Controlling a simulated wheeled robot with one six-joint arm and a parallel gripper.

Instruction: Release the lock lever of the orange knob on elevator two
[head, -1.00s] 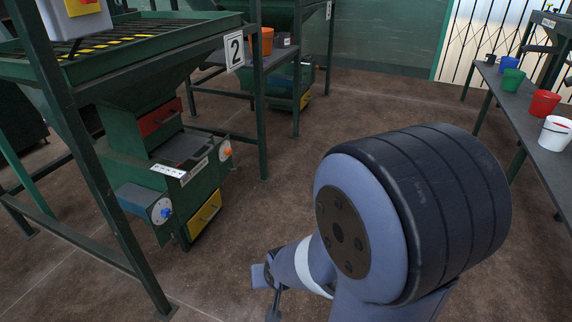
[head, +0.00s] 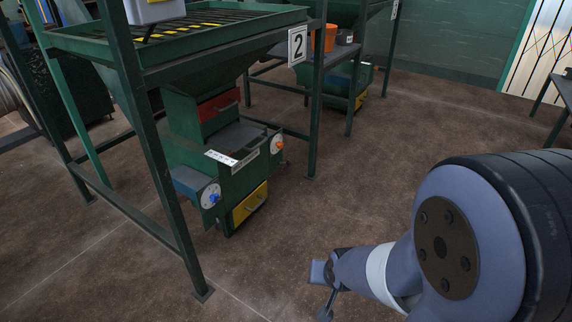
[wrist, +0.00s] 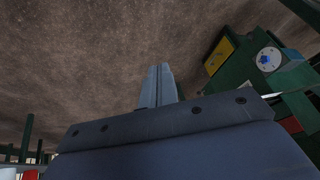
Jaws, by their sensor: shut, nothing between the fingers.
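The orange knob (head: 277,146) sits on a pale round dial on the right side of the green machine (head: 240,178) under the frame with the number 2 plate (head: 297,43). It is small here; I cannot make out its lock lever. A blue knob (head: 213,198) on another dial faces the front left; it also shows in the wrist view (wrist: 267,60), at upper right. The orange knob does not show in the wrist view. My gripper (wrist: 159,70) is shut and empty, over bare floor, well apart from the machine.
Green frame legs (head: 160,170) stand around the machine. A yellow drawer (head: 249,203) is low on it, a red panel (head: 219,105) higher up. An orange bucket (head: 327,38) stands on a shelf behind. The brown floor between my arm and the machine is clear.

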